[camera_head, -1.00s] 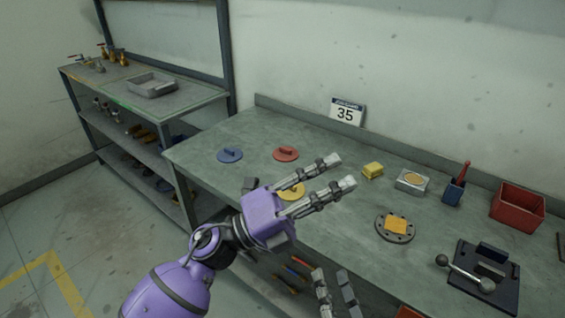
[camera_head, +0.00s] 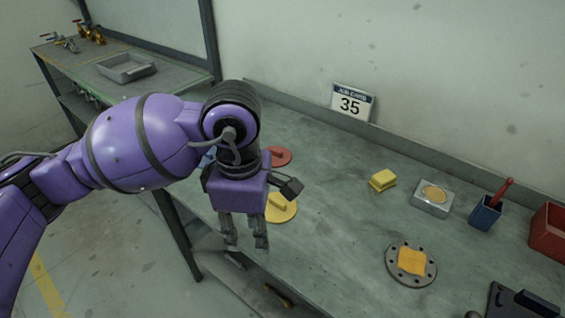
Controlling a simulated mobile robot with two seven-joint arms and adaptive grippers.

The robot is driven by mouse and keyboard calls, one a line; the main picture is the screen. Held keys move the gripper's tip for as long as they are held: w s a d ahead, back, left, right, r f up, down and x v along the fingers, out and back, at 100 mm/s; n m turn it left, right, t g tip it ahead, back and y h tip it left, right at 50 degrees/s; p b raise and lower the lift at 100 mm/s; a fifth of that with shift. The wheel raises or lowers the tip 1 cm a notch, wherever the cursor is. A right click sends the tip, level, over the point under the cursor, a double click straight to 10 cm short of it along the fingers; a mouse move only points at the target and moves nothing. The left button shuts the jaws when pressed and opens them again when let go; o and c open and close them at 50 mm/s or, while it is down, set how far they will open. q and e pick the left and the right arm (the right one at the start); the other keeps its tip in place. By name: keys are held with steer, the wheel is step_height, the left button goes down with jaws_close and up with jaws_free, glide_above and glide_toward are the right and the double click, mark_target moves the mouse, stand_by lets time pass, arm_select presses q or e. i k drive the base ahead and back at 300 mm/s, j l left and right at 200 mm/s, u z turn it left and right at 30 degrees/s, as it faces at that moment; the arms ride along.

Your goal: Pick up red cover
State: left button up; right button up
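The red cover (camera_head: 281,156) is a flat round disc lying on the grey workbench. Its left part is hidden behind my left arm and gripper. My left gripper (camera_head: 246,243) points down near the bench's front edge, with its two fingers apart and nothing between them. It is in front of the red cover in the picture and apart from it. The yellow cover (camera_head: 283,209) lies just right of the gripper, partly hidden by it. Only a sliver of the blue cover (camera_head: 207,157) shows behind my arm.
On the bench (camera_head: 336,212) are a yellow block (camera_head: 382,180), a metal box (camera_head: 432,200), a blue holder (camera_head: 485,214), a red bin (camera_head: 551,235) and a flange with an orange pad (camera_head: 411,262). A sign (camera_head: 352,104) stands at the back. The bench middle is clear.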

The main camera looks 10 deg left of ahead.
mark_target(281, 157)
steer(key=i+j+z, duration=0.45)
steer(key=j, duration=0.2)
steer(key=i+j+z, duration=0.2)
steer(key=j, duration=0.2)
steer(key=i+j+z, duration=0.25)
steer(key=j, duration=0.2)
